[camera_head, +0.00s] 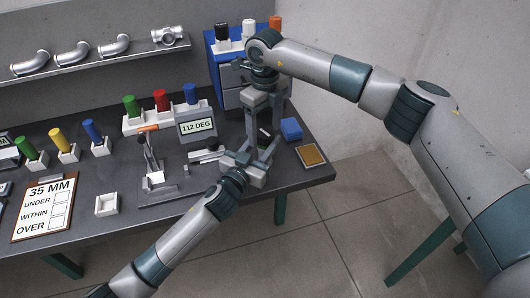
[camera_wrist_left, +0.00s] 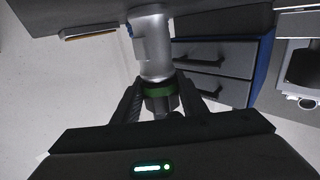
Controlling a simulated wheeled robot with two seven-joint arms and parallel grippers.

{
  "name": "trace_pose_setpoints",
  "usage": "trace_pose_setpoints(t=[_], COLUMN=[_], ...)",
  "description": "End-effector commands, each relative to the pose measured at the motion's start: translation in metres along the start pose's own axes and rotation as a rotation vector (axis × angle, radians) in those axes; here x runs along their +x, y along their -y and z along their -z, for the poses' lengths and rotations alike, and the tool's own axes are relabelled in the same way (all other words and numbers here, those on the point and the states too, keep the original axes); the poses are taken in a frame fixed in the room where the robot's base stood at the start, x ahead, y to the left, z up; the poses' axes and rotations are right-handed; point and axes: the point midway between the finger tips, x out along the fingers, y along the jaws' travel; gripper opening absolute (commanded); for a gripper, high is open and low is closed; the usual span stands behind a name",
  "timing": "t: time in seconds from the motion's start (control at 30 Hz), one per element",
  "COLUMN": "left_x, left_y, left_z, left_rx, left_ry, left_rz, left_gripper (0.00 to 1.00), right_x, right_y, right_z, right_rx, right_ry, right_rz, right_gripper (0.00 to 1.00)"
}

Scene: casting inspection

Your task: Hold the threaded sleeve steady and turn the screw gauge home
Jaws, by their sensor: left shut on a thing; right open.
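In the left wrist view, a silver cylinder with a small side boss, which looks like the threaded sleeve (camera_wrist_left: 151,50), sits between the fingers of my left gripper (camera_wrist_left: 158,92). A green band (camera_wrist_left: 158,90) and a dark ridged end are at its near end; I cannot tell if these belong to the screw gauge. In the head view my left gripper (camera_head: 257,150) is shut on the sleeve near the table's right part. My right gripper (camera_head: 264,112) points down just above it, fingers open. The two grippers mostly hide the held part there.
A blue drawer cabinet (camera_head: 226,76) stands behind the grippers. A blue block (camera_head: 291,129) and a gold pad (camera_head: 311,156) lie to the right. A display reading 112 DEG (camera_head: 197,127) and a metal stand (camera_head: 151,165) are to the left. The table's right edge is near.

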Motion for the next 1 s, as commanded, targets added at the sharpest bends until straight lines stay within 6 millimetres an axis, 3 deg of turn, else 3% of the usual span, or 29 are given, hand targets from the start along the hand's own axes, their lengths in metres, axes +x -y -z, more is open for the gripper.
trace_pose_setpoints(t=[0.37,0.57,1.0], left_x=[0.000,0.000,0.000], left_y=[0.000,0.000,0.000], left_z=[0.000,0.000,0.000], left_rx=[0.000,0.000,0.000], left_ry=[0.000,0.000,0.000], left_rz=[0.000,0.000,0.000], left_gripper=[0.00,0.00,0.00], right_x=[-0.001,-0.011,-0.081], right_y=[0.000,0.001,0.001], right_z=[0.000,-0.001,-0.001], right_rx=[0.000,0.000,0.001], right_ry=[0.000,0.002,0.002], right_rz=[0.000,0.001,0.003], right_gripper=[0.82,0.82,0.82])
